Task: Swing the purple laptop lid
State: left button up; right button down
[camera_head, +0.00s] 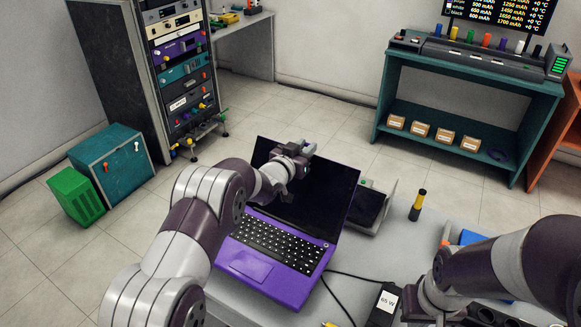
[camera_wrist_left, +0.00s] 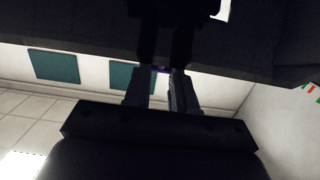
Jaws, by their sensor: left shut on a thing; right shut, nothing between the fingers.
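The purple laptop (camera_head: 250,268) stands open on the grey table, with its black keyboard facing up. Its lid (camera_head: 333,195) is raised, with a dark screen in a thin purple rim. My left gripper (camera_head: 299,152) is at the lid's top edge and is shut on it. In the left wrist view the fingers (camera_wrist_left: 160,78) meet at a small purple strip, and the dark lid fills the top. My left arm hides part of the screen and the laptop's left side. My right gripper (camera_head: 413,306) is shut and empty, low at the right near the table's front.
A black 65 W adapter (camera_head: 384,305) and its cable lie right of the laptop. A dark device on a grey stand (camera_head: 367,207) is behind the lid. A black and yellow cylinder (camera_head: 418,205) stands farther right. A blue item (camera_head: 472,237) is near my right arm.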

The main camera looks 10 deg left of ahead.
pick_arm(q)
jog(key=shift+r+p+v, duration=0.2)
jog(key=shift+p+v, duration=0.55)
jog(key=shift+v, duration=0.75)
jog(key=shift+s+a+r, duration=0.1)
jog(key=shift+s+r, duration=0.05)
jog(key=shift+s, duration=0.15)
jog(key=shift+r, duration=0.15)
jog(key=r+p+v, duration=0.1)
jog(key=p+v, duration=0.1)
jog(key=v, duration=0.4)
jog(key=shift+r+p, duration=0.3)
jog(key=shift+p, duration=0.1)
jog(key=shift+s+a+r, duration=0.15)
jog(key=shift+a, duration=0.05)
